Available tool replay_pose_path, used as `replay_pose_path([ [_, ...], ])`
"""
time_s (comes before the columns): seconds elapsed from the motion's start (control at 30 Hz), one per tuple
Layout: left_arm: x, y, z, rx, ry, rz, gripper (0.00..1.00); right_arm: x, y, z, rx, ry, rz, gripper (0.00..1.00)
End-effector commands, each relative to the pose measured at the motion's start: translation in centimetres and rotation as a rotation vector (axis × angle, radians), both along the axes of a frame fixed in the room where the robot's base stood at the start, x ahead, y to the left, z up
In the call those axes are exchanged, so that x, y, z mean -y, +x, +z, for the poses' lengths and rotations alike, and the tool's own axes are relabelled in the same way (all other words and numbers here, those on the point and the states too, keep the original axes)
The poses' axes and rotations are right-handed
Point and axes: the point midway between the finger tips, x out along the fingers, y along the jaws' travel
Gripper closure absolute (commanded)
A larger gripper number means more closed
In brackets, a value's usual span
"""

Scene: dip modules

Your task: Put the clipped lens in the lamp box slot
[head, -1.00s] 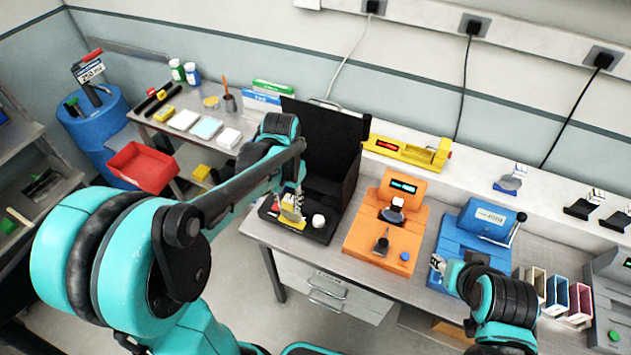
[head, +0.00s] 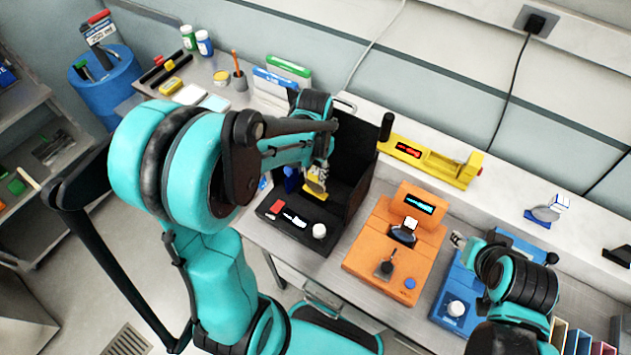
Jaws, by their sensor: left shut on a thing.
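The lamp box (head: 371,160) is a black open-fronted box on the bench, with a black base carrying a red patch and a white knob (head: 319,231). My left gripper (head: 317,178) reaches into its front, shut on a small yellow-edged piece (head: 315,193), likely the clipped lens. The piece is just above or at the base; I cannot tell whether it touches. The lens glass and the slot are not clear, partly hidden by the gripper. My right gripper (head: 458,240) is small and partly hidden by its arm above the blue device; its jaws are unclear.
An orange device (head: 378,250) stands right of the lamp box, then a blue device (head: 453,290). A yellow instrument (head: 430,160) lies on the ledge behind. Another lens on a blue stand (head: 541,216) is on the ledge. Bottles, a pencil cup and boxes are at the back left.

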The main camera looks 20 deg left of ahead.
Motion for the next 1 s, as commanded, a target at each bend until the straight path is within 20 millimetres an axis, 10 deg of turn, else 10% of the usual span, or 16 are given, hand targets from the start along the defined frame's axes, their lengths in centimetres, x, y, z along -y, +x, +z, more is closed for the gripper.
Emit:
replay_pose_path([
  [0.67, 0.0, 0.0, -4.2, 0.0, 0.0, 0.0, 1.0, 0.0, 0.0, -1.3, 0.0, 0.0, 0.0, 0.6],
  [0.7, 0.0, 0.0, -4.3, 0.0, 0.0, 0.0, 0.67, 0.0, 0.0, -1.3, 0.0, 0.0, 0.0, 0.6],
  [0.77, 0.0, 0.0, -4.2, 0.0, 0.0, 0.0, 0.52, 0.0, 0.0, -1.2, 0.0, 0.0, 0.0, 0.6],
  [1.0, 0.0, 0.0, -4.1, 0.0, 0.0, 0.0, 0.49, 0.0, 0.0, -1.2, 0.0, 0.0, 0.0, 0.6],
])
